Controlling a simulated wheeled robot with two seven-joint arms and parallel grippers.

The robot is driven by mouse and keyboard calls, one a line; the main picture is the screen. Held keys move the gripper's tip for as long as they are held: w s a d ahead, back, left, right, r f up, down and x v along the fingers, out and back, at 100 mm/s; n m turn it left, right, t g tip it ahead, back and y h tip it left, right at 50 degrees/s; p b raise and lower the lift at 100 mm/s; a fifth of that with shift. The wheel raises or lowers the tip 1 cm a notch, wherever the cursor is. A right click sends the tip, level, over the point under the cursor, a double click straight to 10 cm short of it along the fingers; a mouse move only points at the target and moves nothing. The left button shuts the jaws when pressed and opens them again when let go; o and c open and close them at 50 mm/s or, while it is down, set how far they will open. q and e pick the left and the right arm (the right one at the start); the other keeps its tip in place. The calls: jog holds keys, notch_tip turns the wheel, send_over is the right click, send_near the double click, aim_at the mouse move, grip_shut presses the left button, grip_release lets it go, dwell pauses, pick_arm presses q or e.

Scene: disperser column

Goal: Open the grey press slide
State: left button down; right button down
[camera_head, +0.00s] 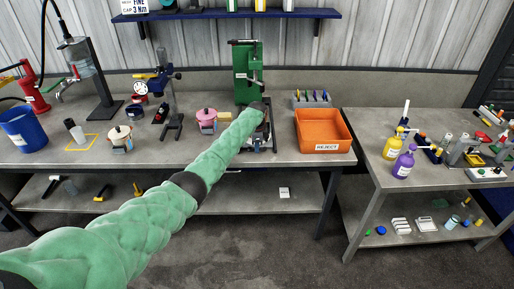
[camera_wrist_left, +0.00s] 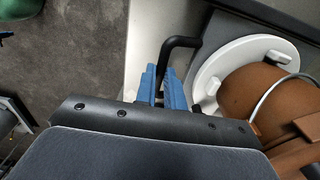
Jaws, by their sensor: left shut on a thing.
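The green press (camera_head: 241,62) stands at the back of the bench in the head view. My left arm reaches to its base, and my left gripper (camera_head: 262,122) is at the front of it, largely hidden by the arm. In the left wrist view my left gripper's blue fingers (camera_wrist_left: 161,85) are closed around a black bent handle (camera_wrist_left: 178,43). To the right of the handle are a white round holder (camera_wrist_left: 209,73) and a brown rounded vessel (camera_wrist_left: 252,96) seated in it. The grey slide itself is hard to make out. My right gripper is not in view.
A pink-lidded pot (camera_head: 207,121) and a dark stand (camera_head: 174,126) are to the left. A blue shelf (camera_head: 226,15) hangs above.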

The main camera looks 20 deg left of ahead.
pick_arm(q)
jog(key=shift+w+r, duration=0.1)
jog(key=shift+r, duration=0.05)
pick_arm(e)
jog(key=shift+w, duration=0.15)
pick_arm(q)
jog(key=c, duration=1.5)
grip_release()
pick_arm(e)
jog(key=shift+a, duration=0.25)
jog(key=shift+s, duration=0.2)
